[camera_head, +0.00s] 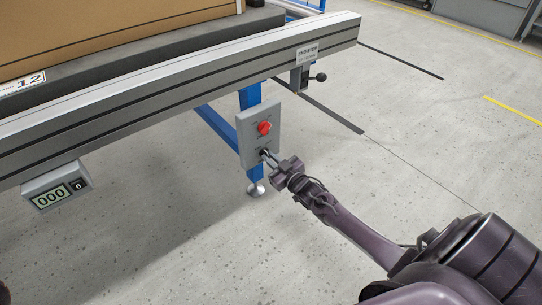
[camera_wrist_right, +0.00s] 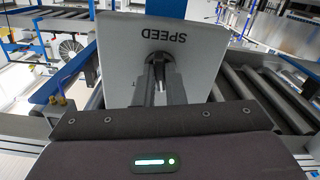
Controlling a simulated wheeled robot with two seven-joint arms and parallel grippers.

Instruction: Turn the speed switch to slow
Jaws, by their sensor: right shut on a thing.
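A grey control box (camera_head: 246,136) is fixed to a blue leg of the conveyor frame. A red knob (camera_head: 264,128) sits on its upper part. The speed switch (camera_head: 264,153) is a dark knob lower on the box, mostly hidden by my right gripper (camera_head: 270,158). In the right wrist view the grey panel (camera_wrist_right: 120,68) carries the word SPEED, upside down. There my right gripper (camera_wrist_right: 158,85) has its fingers closed together at the panel, around the switch, whose pointer I cannot make out. My left gripper is not in view.
A metal conveyor rail (camera_head: 180,80) runs above the box, with a brown carton (camera_head: 110,35) on it. A counter display (camera_head: 57,187) reading 000 hangs at left. A lever with a black ball (camera_head: 320,77) sticks out at right. The floor in front is clear.

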